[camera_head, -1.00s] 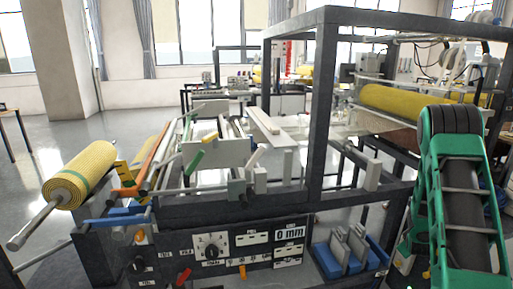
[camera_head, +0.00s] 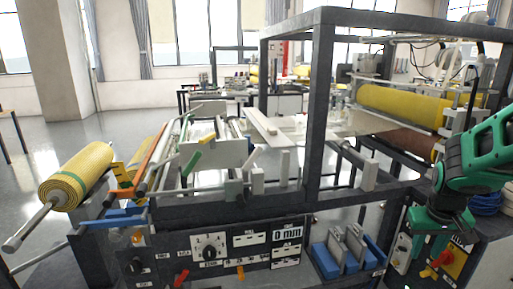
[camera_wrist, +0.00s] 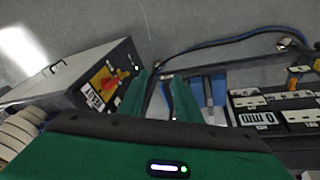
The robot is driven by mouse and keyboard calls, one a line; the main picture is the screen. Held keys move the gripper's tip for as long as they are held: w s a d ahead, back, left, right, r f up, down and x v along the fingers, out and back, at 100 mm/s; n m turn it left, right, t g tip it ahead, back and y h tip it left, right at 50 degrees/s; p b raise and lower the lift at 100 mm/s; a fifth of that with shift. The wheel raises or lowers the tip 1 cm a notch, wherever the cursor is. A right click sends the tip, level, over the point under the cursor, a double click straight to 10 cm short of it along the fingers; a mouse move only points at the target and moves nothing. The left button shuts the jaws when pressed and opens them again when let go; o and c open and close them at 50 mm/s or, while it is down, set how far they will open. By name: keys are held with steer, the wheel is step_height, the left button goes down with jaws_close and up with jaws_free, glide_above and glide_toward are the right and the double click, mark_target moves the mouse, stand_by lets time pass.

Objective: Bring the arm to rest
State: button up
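My green gripper (camera_head: 428,252) hangs pointing down at the right side of the head view, in front of the machine's right end. In the wrist view its two green fingers stand apart (camera_wrist: 158,92), with nothing between them. My green and black arm bends in from the right edge of the head view.
The lamination machine's dark frame (camera_head: 323,110) fills the middle, with a control panel (camera_head: 215,252) below. A yellow mesh roll (camera_head: 75,177) juts out at left; another yellow roll (camera_head: 400,105) is at right. Blue holders (camera_head: 327,262) sit low. A box with a red-and-yellow switch (camera_wrist: 108,84) is near my gripper.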

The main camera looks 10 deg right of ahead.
steer(key=s+a+r+m+g+y, duration=0.1)
steer(key=s+a+r, duration=0.1)
steer(key=s+a, duration=0.3)
steer(key=s+a+r+m+g+y, duration=0.1)
steer(key=s+a, duration=0.4)
steer(key=s, duration=0.5)
steer(key=shift+a+r+y, duration=0.2)
steer(key=shift+r+y, duration=0.2)
steer(key=shift+r, duration=0.1)
steer(key=shift+s, duration=0.1)
